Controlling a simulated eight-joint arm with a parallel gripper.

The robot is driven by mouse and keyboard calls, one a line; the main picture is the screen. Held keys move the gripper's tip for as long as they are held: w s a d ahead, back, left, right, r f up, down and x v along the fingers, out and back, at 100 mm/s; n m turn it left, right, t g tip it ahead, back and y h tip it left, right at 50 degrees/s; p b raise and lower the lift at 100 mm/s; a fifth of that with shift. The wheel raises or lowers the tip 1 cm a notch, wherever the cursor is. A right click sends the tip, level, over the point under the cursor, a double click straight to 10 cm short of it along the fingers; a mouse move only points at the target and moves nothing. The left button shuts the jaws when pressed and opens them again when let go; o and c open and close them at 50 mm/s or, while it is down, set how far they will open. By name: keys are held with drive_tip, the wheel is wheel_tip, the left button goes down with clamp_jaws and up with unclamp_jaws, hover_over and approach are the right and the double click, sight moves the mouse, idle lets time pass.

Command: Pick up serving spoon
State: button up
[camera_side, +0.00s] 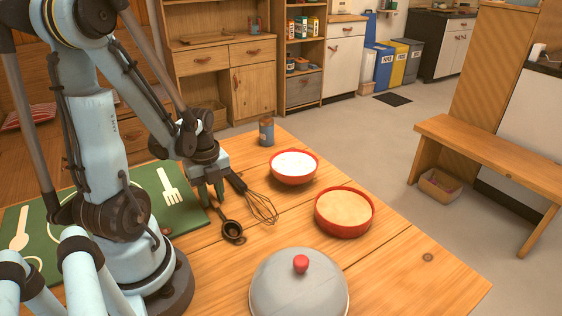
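A dark serving spoon (232,230) with a round bowl lies on the wooden table, its handle running up and left toward my gripper. My gripper (211,198) points down over the handle end, with its two fingers apart. The fingertips are close to the handle. I cannot tell whether they are around it or just above it. The spoon appears to rest on the table.
A whisk (258,203) lies just right of my gripper. A red bowl with white contents (293,168), a red round dish (344,213) and a grey dome lid (298,287) stand to the right. A green mat (185,214) lies left. A can (266,132) stands behind.

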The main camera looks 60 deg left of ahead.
drive_tip(key=shift+f, duration=0.15)
drive_tip(key=shift+c, duration=0.3)
clamp_jaws()
drive_tip(key=shift+r, duration=0.95)
wheel_tip(320, 180, up, 2)
drive_tip(key=w+d+r, duration=0.2)
drive_tip(key=d+r, duration=0.5)
drive_tip(key=d, duration=0.4)
drive_tip(key=shift+d, duration=0.25)
